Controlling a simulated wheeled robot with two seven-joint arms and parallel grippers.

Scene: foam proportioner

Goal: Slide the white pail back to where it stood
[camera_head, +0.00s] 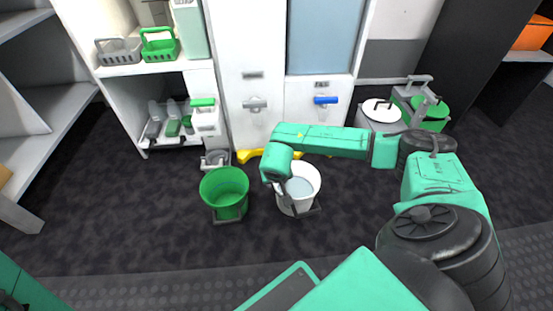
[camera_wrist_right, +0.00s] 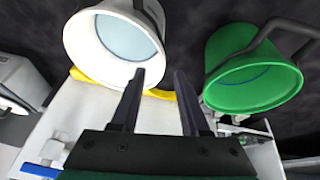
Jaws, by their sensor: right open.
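The white pail (camera_head: 309,178) stands upright on the dark floor before the cabinet, with pale bluish liquid inside. My right gripper (camera_head: 281,190) is at the pail's left side in the head view. In the wrist view its two dark fingers (camera_wrist_right: 160,85) are apart with nothing between them. One fingertip overlaps the pail's rim; I cannot tell whether it touches. My left gripper is not in view.
A green pail (camera_head: 224,189) stands close left of the white one. The cabinet with a grey lever (camera_head: 255,104) and a blue lever (camera_head: 326,100) is behind, above a yellow base (camera_head: 249,155). Floor in front is clear.

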